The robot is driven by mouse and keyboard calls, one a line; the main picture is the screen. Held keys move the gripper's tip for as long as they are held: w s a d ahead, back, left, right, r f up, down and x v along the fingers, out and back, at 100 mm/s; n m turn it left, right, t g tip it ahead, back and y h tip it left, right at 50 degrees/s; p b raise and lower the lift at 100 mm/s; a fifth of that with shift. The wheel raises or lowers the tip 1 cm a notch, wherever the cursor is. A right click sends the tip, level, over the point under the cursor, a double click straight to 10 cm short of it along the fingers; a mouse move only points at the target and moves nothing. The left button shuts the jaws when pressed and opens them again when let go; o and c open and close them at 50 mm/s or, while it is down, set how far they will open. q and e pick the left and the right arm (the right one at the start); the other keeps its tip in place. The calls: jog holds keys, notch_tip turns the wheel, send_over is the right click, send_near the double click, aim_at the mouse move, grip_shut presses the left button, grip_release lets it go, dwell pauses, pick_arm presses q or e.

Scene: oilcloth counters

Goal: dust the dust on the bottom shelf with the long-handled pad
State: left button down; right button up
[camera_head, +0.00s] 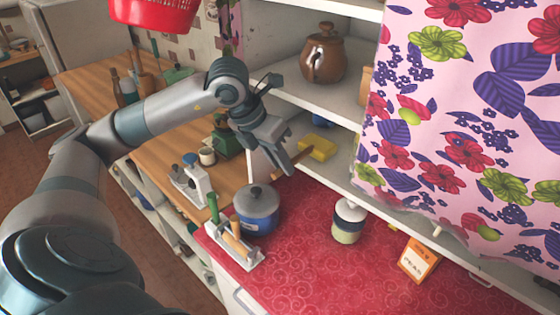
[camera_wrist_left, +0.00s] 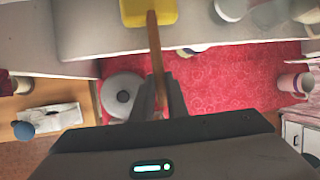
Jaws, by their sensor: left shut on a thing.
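The long-handled pad has a yellow head (camera_head: 318,147) and a thin wooden handle (camera_wrist_left: 155,50). My left gripper (camera_head: 281,162) is shut on the handle, at the left end of the shelves. The yellow head points away from the gripper, at the left part of the bottom shelf (camera_head: 338,171); I cannot tell whether it touches the shelf. In the left wrist view the handle runs up from between the fingers (camera_wrist_left: 160,97) to the head at the top edge. I cannot make out any dust. The floral curtain hides the shelf's right part. My right gripper is not in view.
A blue lidded pot (camera_head: 258,210), a jar (camera_head: 348,222) and an orange-edged box (camera_head: 418,259) stand on the red counter (camera_head: 310,265). A brown pot (camera_head: 323,55) sits on the shelf above. The floral curtain (camera_head: 455,110) hangs at the right.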

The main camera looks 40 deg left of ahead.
pick_arm(q)
jog(key=shift+d, duration=0.65)
jog(key=shift+d, duration=0.1)
jog(key=shift+s+d, duration=0.15)
jog(key=shift+d, duration=0.5)
jog(key=shift+f, duration=0.1)
jog(key=shift+a+b, duration=0.6)
jog(key=shift+a, duration=0.25)
